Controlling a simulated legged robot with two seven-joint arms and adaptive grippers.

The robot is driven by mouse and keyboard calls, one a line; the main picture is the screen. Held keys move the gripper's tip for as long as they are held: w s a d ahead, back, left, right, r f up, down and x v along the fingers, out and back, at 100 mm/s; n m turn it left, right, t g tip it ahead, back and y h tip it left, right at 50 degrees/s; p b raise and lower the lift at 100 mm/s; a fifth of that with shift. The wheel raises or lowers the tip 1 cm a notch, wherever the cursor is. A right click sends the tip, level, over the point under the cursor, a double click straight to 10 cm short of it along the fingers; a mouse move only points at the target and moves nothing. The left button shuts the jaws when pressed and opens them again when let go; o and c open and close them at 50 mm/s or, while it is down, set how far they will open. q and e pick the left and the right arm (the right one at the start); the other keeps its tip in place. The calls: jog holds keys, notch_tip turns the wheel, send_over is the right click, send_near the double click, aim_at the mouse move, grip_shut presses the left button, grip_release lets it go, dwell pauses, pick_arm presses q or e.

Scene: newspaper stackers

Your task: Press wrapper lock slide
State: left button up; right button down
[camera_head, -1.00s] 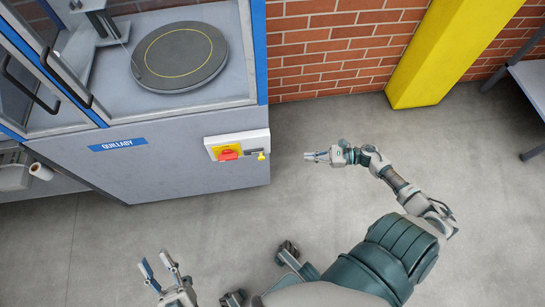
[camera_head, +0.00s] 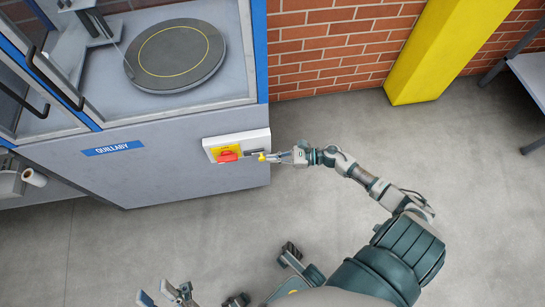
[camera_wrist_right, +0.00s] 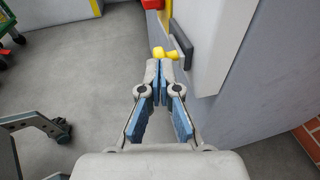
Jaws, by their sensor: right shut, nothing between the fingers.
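The wrapper lock slide is a dark bar with a yellow knob (camera_head: 262,156) on the right part of a white control box (camera_head: 262,138) on the machine's grey front. In the right wrist view the yellow knob (camera_wrist_right: 179,43) and the dark bar (camera_wrist_right: 182,25) stand just beyond my fingertips. My right gripper (camera_head: 275,157) is shut and empty, its tips at the knob from the right; it also shows in the right wrist view (camera_wrist_right: 159,64). I cannot tell whether they touch. My left gripper (camera_head: 163,292) is open and empty at the bottom edge, partly cut off.
A red switch (camera_head: 228,155) on a yellow plate sits left of the slide. The machine (camera_head: 150,170), labelled QUILLABY, has a round turntable (camera_head: 175,55) on top. A yellow post (camera_head: 435,50) and brick wall stand behind.

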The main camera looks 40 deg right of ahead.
aim_at(262, 160)
jog(key=shift+a, duration=0.25)
jog(key=x, duration=0.3)
jog(key=shift+a+r, duration=0.3)
jog(key=shift+a, duration=0.2)
